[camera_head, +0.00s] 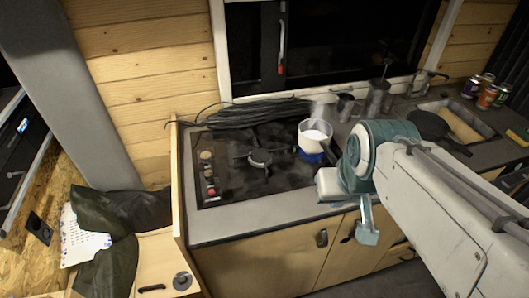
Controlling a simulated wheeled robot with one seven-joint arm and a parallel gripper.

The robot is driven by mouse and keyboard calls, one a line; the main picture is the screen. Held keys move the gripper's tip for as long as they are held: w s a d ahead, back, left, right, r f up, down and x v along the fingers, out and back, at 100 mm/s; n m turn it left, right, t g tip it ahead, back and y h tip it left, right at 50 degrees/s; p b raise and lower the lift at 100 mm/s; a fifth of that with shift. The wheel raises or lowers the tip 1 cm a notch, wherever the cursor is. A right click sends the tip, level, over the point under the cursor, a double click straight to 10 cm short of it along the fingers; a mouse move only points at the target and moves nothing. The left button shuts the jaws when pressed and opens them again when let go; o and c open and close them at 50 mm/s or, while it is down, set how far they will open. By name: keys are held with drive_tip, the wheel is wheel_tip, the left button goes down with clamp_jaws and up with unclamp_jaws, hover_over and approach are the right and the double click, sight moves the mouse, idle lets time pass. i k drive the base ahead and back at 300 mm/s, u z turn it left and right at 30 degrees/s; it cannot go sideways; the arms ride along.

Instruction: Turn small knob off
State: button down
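The dark stove top (232,178) is set into the counter, with a column of small knobs (207,168) along its left edge. Two upper knobs look brownish and the lower ones show red. I cannot tell which is the small knob or how each is turned. My arm reaches in from the right. My gripper (348,208) hangs over the counter's front edge, right of the stove and well apart from the knobs. One teal finger points down; the finger opening is not clear. Nothing is visibly held.
A steaming pot with white contents (314,136) stands on the stove's right burner, with blue at its base. An empty burner (260,158) is left of it. Dark cables (250,111) lie behind. A black pan (430,126) and cans (487,97) are at right.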

sight(209, 176)
drive_tip(key=z, duration=0.05)
drive_tip(key=k, duration=0.4)
drive_tip(key=u, duration=0.9)
drive_tip(key=i, duration=0.5)
